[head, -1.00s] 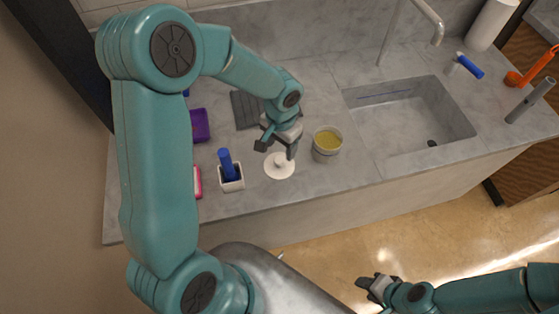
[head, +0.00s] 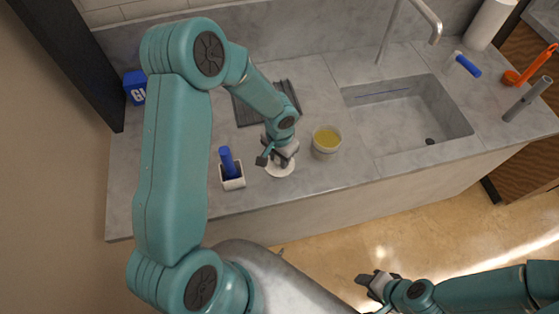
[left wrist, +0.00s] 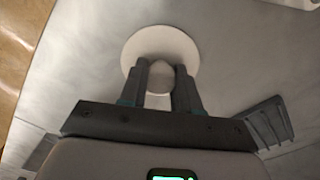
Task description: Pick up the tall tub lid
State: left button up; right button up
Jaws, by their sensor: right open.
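The tall tub lid (head: 281,171) is a round white disc with a knob, lying flat on the grey counter. My left gripper (head: 272,158) is down over it and hides part of it in the head view. In the left wrist view the lid (left wrist: 160,40) is ahead, and the left gripper's fingers (left wrist: 162,70) stand on either side of its knob. Whether they press on the knob I cannot tell. My right gripper (head: 370,283) is open and empty, away from the counter at the lower right.
A tub with yellow contents (head: 326,140) stands just right of the lid. A white holder (head: 232,182) with a blue-handled tool is to the left. A dark ribbed mat (head: 247,112) lies behind. The sink (head: 420,115) is farther right. A blue box (head: 135,88) is at back left.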

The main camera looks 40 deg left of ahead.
pick_arm(q)
jog(key=shift+s, duration=0.15)
jog(key=shift+c, duration=0.6)
jog(key=shift+r, duration=0.1)
